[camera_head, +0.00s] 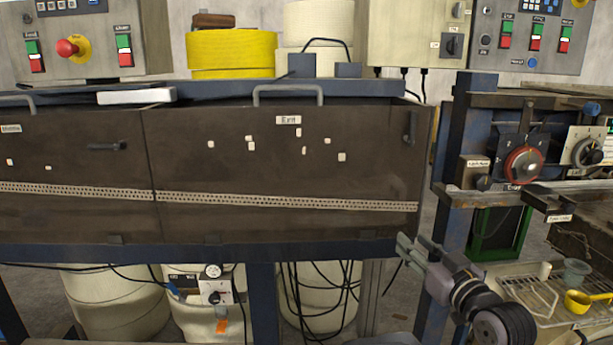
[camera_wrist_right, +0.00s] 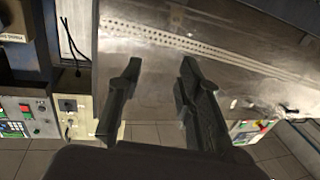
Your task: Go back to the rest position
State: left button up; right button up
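My right gripper (camera_head: 411,250) is at the lower right of the head view, in front of the lower right corner of the dark machine's front panel (camera_head: 300,215). The right wrist view shows its two fingers (camera_wrist_right: 158,80) spread apart with nothing between them. The panel (camera_wrist_right: 180,55) lies beyond the fingertips there; I cannot tell how close it is. My left gripper is in neither view.
A blue frame post (camera_head: 455,150) and a unit with a red dial (camera_head: 523,165) stand on the right. A rack with a yellow scoop (camera_head: 578,301) is at the lower right. Control boxes with buttons (camera_head: 535,37) line the top. Cables hang under the panel.

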jog(key=s+a+f+g+h, duration=0.15)
jog(key=s+f+g, duration=0.25)
jog(key=s+f, duration=0.5)
jog(key=s+a+f+g, duration=0.25)
jog(key=s+f, duration=0.35)
jog(key=f, duration=0.7)
jog(key=s+f+g+h, duration=0.1)
jog(key=s+f+g, duration=0.1)
jog(key=s+f, duration=0.35)
jog(key=s+f+m+g+h, duration=0.1)
jog(key=s+f+g, duration=0.15)
jog(key=s, duration=0.65)
jog(key=s+f+g+h, duration=0.1)
jog(key=s+f+g, duration=0.2)
jog(key=s, duration=0.5)
notch_tip(320, 180, down, 25)
jog(key=s+g, duration=0.1)
jog(key=s, duration=0.1)
jog(key=s+d+f, duration=0.2)
jog(key=s+f, duration=0.6)
jog(key=s+d+f+g, duration=0.1)
jog(key=s+f, duration=0.7)
jog(key=f, duration=0.1)
jog(key=shift+s+d+g, duration=0.3)
jog(key=shift+s+d, duration=0.05)
